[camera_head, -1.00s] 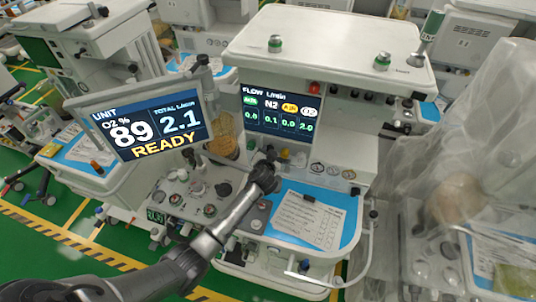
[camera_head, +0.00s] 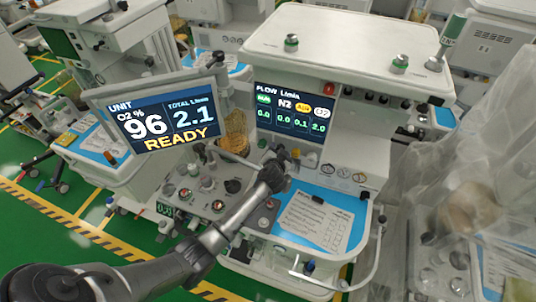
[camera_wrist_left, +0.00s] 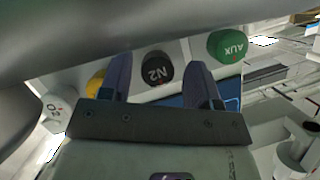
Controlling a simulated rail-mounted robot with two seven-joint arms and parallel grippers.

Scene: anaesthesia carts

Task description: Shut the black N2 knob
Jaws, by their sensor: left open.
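The black N2 knob (camera_wrist_left: 157,68) shows in the left wrist view, its label tilted. My left gripper (camera_wrist_left: 160,78) is open, one finger on each side of this knob in the picture. I see gaps between the fingers and the knob; the depth between them I cannot tell. In the head view my left gripper (camera_head: 278,172) is at the front of the anaesthesia machine, below the flow screen (camera_head: 292,116), and its arm hides the knob. The screen seems to read N2 0.0, air 0.1 and O2 2.0. My right gripper is not in view.
The green AUX knob (camera_wrist_left: 227,46) is right of the N2 knob, and a yellow knob (camera_wrist_left: 95,86) and the white O2 knob (camera_wrist_left: 55,112) are left. The unit monitor (camera_head: 160,115) stands left, reading 96 and 2.1. A clipboard sheet (camera_head: 315,220) lies on the worktop.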

